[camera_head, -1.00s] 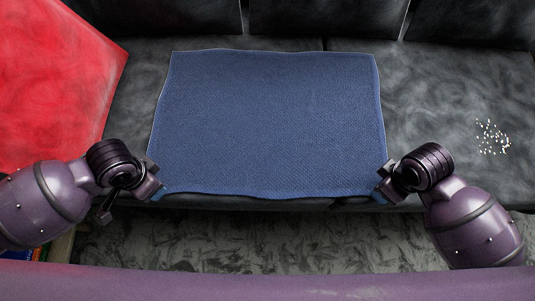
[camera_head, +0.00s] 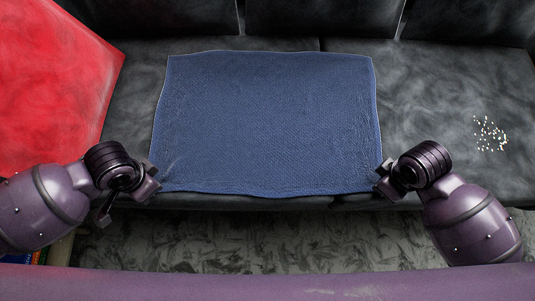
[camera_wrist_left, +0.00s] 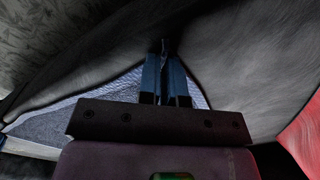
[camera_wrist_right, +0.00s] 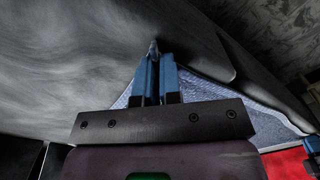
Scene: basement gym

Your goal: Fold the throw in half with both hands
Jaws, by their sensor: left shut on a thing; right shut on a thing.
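The blue throw (camera_head: 268,120) lies spread out on the dark grey couch seat in the head view, with its near edge along the seat's front. My left gripper (camera_head: 155,190) is at the throw's near left corner. In the left wrist view its blue fingers (camera_wrist_left: 165,80) are closed, with the throw (camera_wrist_left: 110,92) behind them. My right gripper (camera_head: 381,188) is at the near right corner. In the right wrist view its fingers (camera_wrist_right: 156,78) are closed, with the throw (camera_wrist_right: 205,90) behind them. The pinched cloth itself is mostly hidden by the fingers.
The couch seat (camera_head: 450,75) is bare right of the throw, apart from a scatter of small pale specks (camera_head: 490,134). A red surface (camera_head: 50,80) is at the left. Dark back cushions (camera_head: 320,18) stand behind the throw. Patterned floor (camera_head: 280,240) shows in front.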

